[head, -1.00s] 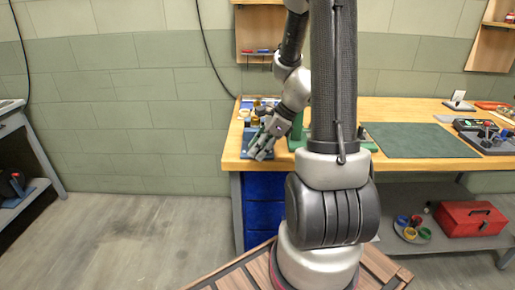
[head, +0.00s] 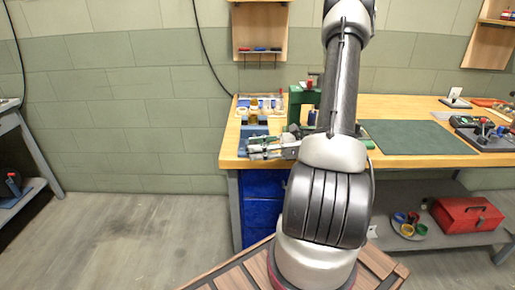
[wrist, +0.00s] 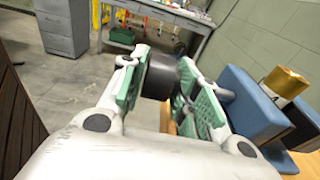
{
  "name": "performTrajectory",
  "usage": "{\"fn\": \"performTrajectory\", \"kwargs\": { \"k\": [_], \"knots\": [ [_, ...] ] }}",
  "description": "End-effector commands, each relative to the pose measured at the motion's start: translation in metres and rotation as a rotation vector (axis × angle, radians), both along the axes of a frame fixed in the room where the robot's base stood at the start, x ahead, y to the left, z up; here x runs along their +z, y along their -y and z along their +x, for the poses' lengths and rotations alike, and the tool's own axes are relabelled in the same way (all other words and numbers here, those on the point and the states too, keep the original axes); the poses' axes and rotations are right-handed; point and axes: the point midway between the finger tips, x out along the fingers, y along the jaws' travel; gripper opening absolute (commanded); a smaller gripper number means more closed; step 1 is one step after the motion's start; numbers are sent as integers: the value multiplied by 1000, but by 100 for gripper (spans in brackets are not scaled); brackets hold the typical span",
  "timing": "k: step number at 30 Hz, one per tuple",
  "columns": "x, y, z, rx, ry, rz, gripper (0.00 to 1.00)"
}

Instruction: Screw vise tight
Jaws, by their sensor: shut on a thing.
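The blue vise (head: 248,132) stands near the bench's left end in the head view, partly behind my gripper (head: 252,148). In the wrist view the vise (wrist: 250,103) is at the right, with a gold cylinder (wrist: 284,82) at its dark jaw. My gripper (wrist: 165,90), with green pads, is shut on a dark round knob (wrist: 160,74) beside the vise.
The wooden bench (head: 405,108) carries a green press-like stand (head: 301,102) behind my arm and a green mat (head: 415,138). Small bottles and tape rolls (head: 242,111) stand behind the vise. A red toolbox (head: 466,216) is on the lower shelf. The floor at left is clear.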

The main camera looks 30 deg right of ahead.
Motion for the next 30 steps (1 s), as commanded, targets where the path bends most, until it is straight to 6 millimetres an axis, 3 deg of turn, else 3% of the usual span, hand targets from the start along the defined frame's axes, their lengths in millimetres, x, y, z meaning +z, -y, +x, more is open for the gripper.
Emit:
{"fn": "performTrajectory", "kwargs": {
  "k": [10,27,28,30],
  "knots": [
    [-3,-4,-5,14,73,130,8],
    [-4,-4,-4,14,89,151,8],
    [-4,-4,-4,14,89,151,35],
    [-4,-4,-4,14,89,151,45]
  ]
}}
